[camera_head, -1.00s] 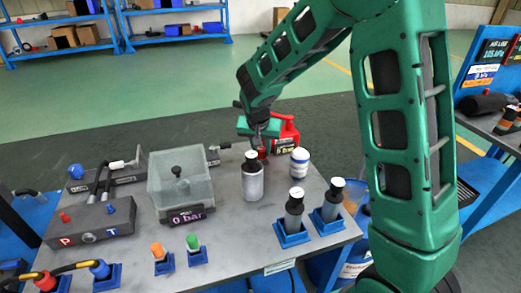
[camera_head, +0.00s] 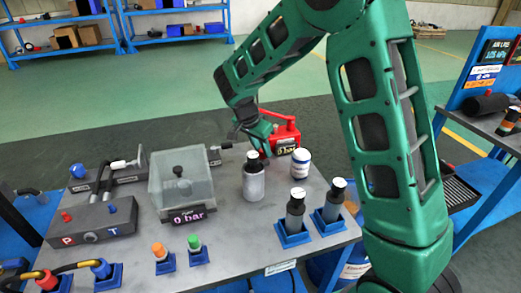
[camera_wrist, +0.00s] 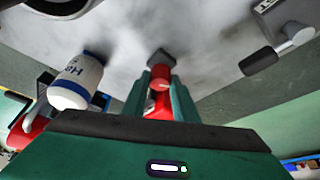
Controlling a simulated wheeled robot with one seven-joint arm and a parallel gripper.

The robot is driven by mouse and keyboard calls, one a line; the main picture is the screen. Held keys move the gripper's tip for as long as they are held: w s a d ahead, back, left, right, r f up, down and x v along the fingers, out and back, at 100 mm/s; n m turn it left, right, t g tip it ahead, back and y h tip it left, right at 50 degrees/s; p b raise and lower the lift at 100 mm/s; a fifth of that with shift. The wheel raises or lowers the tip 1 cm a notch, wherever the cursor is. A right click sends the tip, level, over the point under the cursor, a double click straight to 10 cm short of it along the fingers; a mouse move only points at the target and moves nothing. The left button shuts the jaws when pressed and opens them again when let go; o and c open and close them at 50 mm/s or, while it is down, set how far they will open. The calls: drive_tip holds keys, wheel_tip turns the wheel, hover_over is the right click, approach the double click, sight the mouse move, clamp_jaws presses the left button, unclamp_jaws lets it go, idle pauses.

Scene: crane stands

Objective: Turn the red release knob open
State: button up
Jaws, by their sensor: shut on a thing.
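The red release knob (camera_wrist: 161,72) shows in the wrist view between the tips of my two green fingers. My gripper (camera_wrist: 160,86) is shut on it. A dark grey piece shows just beyond the knob, and more red shows lower between the fingers. In the head view my gripper (camera_head: 264,150) is low over the far side of the grey bench and mostly hides the knob.
A white bottle (camera_head: 301,163) and a grey, black-capped bottle (camera_head: 253,178) stand close in front of my gripper. A clear tank (camera_head: 182,182) is to the left. Two dark cylinders in blue holders (camera_head: 293,236) are at the front right.

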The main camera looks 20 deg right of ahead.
drive_tip(key=shift+w+a+r, duration=0.1)
drive_tip(key=shift+w+r, duration=0.05)
drive_tip(key=shift+w, duration=0.1)
drive_tip(key=o, duration=1.1)
drive_tip(key=shift+c, duration=0.2)
drive_tip(key=shift+s, duration=0.1)
drive_tip(key=v, duration=1)
drive_tip(key=shift+r, duration=0.25)
drive_tip(key=shift+a, duration=0.1)
